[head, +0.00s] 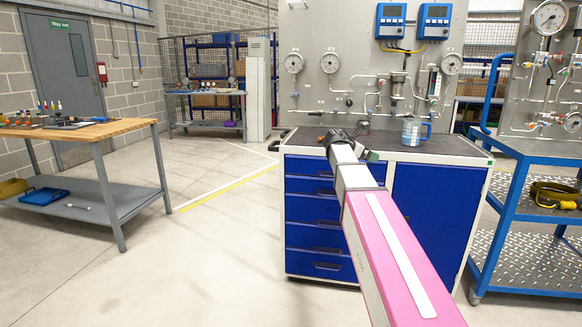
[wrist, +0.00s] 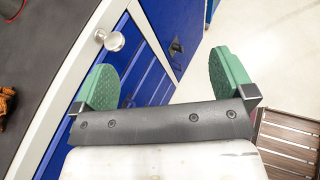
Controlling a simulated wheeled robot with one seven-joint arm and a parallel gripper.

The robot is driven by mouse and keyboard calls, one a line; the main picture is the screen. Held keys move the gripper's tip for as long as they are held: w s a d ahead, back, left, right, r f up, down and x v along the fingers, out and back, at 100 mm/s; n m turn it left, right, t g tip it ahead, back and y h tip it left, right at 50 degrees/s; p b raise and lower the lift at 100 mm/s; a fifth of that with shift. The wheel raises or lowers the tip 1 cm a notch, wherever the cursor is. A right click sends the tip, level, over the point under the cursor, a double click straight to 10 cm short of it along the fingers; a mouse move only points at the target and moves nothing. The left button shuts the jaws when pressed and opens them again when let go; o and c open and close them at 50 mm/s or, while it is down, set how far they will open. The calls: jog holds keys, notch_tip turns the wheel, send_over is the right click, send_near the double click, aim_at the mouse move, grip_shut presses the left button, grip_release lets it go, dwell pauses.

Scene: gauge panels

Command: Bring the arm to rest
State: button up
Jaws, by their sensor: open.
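My arm, pink with a white strip, reaches forward from the bottom right of the head view. My gripper (head: 345,136) is at its end, in front of the blue cabinet bench (head: 322,187) and around the height of its dark top. In the wrist view my gripper (wrist: 161,62) is open, its two green fingers wide apart. Nothing is between the fingers; blue cabinet fronts and pale floor show beyond them. I cannot tell from the head view how far the gripper is from the bench edge.
A mug (head: 411,131) stands on the bench top below the gauge panel (head: 340,60). A blue trolley (head: 515,200) stands to the right, a wooden-topped table (head: 100,131) to the left. A slatted wooden thing (wrist: 290,140) shows in the wrist view. Floor left of the bench is clear.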

jog(key=s+a+f+m+g+y, duration=0.1)
jog(key=s+f+m+y, duration=0.2)
jog(key=f, duration=0.5)
jog(key=s+a+f+m+y, duration=0.1)
jog(key=s+f+m, duration=0.2)
jog(key=s+f, duration=0.3)
jog(key=s+a+f+m+g+y, duration=0.1)
jog(key=s+a+f+m, duration=0.2)
jog(key=f, duration=0.6)
jog(key=s+a+f+m+g+y, duration=0.1)
jog(key=s+a+f+m+y, duration=0.2)
jog(key=s+f+m, duration=0.3)
jog(key=s+a+f+m+g+y, duration=0.2)
jog(key=s+f+m, duration=0.4)
jog(key=s+f, duration=0.4)
jog(key=s+a+y, duration=0.1)
jog(key=s, duration=0.1)
jog(key=shift+s+y, duration=0.35)
jog(key=shift+y, duration=0.05)
